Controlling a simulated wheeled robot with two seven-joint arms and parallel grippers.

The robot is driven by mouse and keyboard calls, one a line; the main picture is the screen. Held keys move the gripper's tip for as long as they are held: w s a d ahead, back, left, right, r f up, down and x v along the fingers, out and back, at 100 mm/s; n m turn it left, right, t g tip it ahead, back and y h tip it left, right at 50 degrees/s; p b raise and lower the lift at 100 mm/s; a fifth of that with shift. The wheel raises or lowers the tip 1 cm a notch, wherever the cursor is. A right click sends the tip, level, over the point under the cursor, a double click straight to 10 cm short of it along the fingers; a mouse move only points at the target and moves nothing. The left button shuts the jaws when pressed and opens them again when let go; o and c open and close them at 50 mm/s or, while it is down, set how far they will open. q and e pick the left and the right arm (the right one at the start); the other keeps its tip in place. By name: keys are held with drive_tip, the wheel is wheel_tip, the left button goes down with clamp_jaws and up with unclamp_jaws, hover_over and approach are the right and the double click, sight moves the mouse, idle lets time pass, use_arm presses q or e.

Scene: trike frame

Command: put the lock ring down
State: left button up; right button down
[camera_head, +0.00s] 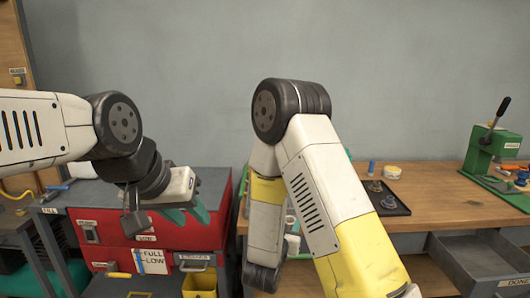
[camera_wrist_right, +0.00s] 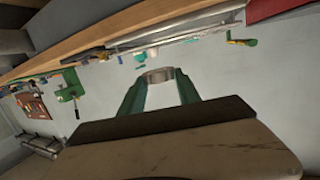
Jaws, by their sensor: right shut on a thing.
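The lock ring (camera_wrist_right: 158,75) is a short, pale metallic ring in the right wrist view. My right gripper (camera_wrist_right: 158,82) is shut on it, with one green finger on each side at the tips. The ring is held off any surface, in front of the grey wall. In the head view the ring cannot be made out, and my right arm hides much of that area. My left gripper (camera_head: 190,213) hangs over the red tool chest, its teal fingers apart with nothing visible between them.
A wooden bench (camera_head: 447,190) on the right carries a dark tray (camera_head: 390,208) with small parts, a white round tub (camera_head: 391,171) and a green press (camera_head: 495,150). The red chest (camera_head: 200,232) stands left. An open grey drawer (camera_head: 480,258) sits below the bench. Bare bench top lies around the tray.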

drive_tip(key=w+d+f+n+y, duration=0.3)
drive_tip(key=w+d+f+y, duration=0.1)
drive_tip(key=d, duration=0.4)
drive_tip(key=shift+w+d+f+n+t+y, duration=0.15)
drive_tip(key=shift+w+d+n+t+y, duration=0.15)
drive_tip(key=shift+y, duration=0.2)
